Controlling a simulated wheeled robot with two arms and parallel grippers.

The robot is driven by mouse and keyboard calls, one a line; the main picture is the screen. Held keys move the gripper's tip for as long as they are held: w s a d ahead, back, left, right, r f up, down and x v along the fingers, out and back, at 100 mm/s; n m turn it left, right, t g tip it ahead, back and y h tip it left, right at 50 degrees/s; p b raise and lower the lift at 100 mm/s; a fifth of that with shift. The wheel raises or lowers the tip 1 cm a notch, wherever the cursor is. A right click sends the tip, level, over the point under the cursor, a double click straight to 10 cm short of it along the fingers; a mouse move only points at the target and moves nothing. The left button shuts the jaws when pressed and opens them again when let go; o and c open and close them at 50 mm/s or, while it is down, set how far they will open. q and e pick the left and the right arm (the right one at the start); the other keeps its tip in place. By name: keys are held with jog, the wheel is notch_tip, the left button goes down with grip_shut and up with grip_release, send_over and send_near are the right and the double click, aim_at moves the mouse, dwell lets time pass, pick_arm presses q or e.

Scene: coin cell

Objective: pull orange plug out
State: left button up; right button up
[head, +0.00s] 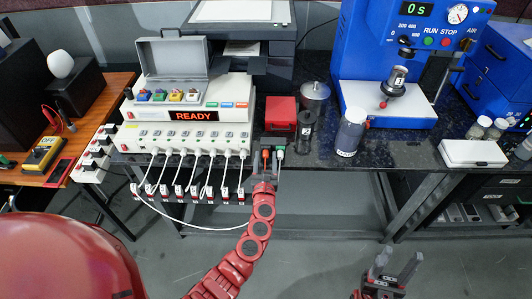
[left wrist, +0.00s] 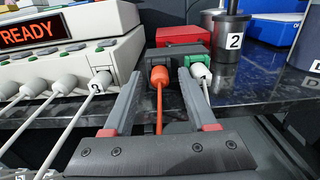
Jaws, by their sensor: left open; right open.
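The orange plug (left wrist: 159,78) sits in a dark socket block (left wrist: 171,54) at the front edge of the table, with its orange cable hanging down. In the head view the orange plug (head: 265,154) shows just beyond my left gripper. My left gripper (left wrist: 156,90) is open, its two fingers on either side of the orange plug and cable, apart from them as far as I can see. A white plug with a green part (left wrist: 199,71) sits to the right, close by the right finger. My right gripper (head: 386,262) is open and empty, low in front of the table.
A tester reading READY (head: 193,116) stands left with several white plugs and hanging cables. A red box (head: 280,113), a canister marked 2 (head: 305,128) and a capped bottle (head: 350,132) stand nearby. A blue press (head: 410,50) stands at the right. Floor space before the table is free.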

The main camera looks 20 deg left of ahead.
aim_at(266, 158)
pick_arm(q)
grip_shut()
dwell(0.9)
jog(key=shift+s, duration=0.1)
dwell(0.6)
jog(key=shift+p+v, duration=0.45)
jog(key=shift+v, duration=1.05)
jog(key=shift+p+v, duration=0.3)
jog(key=shift+v, duration=1.1)
